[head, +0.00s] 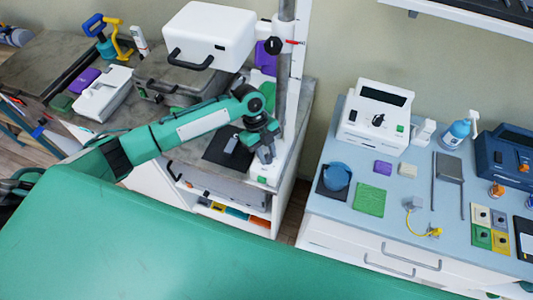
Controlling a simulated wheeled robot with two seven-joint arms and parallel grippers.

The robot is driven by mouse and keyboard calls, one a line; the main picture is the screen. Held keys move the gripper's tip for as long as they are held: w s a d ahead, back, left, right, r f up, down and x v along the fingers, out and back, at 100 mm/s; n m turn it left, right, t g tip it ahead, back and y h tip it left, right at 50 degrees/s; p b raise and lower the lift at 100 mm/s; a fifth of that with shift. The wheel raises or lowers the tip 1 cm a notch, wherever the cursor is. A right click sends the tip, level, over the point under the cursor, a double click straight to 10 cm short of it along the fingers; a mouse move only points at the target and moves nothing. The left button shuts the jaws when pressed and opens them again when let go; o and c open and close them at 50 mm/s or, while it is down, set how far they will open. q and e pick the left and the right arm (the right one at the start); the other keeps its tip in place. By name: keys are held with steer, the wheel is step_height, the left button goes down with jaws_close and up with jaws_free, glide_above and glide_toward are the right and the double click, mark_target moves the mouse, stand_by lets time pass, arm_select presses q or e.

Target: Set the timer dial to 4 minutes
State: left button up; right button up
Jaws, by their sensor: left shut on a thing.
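My left arm reaches in from the left over the green padded surface. My left gripper (266,155) points down at a small white device (270,171) with a green button on the grey-topped cabinet. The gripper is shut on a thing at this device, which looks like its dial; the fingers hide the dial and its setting. A second white device (366,129) on the right counter has a dark display, a black dial (378,120) and a green button, and nothing touches it. My right gripper is not in view.
A grey upright pole (285,60) stands close behind the left gripper, with a white box (209,34) overhead to the left. A dark pad (228,150) lies left of the gripper. The green padded surface (150,250) fills the foreground. The right counter holds several small items.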

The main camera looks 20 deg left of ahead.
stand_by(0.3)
arm_select(q)
steer(key=o, duration=1)
steer(key=shift+r, duration=0.1)
steer(key=shift+w+a+r+b, duration=0.1)
steer(key=shift+w+r+b, duration=0.05)
steer(key=shift+r+b, duration=0.15)
steer(key=b+v, duration=0.2)
steer(key=v, duration=0.4)
steer(key=shift+r, duration=0.35)
steer(key=shift+a, duration=0.1)
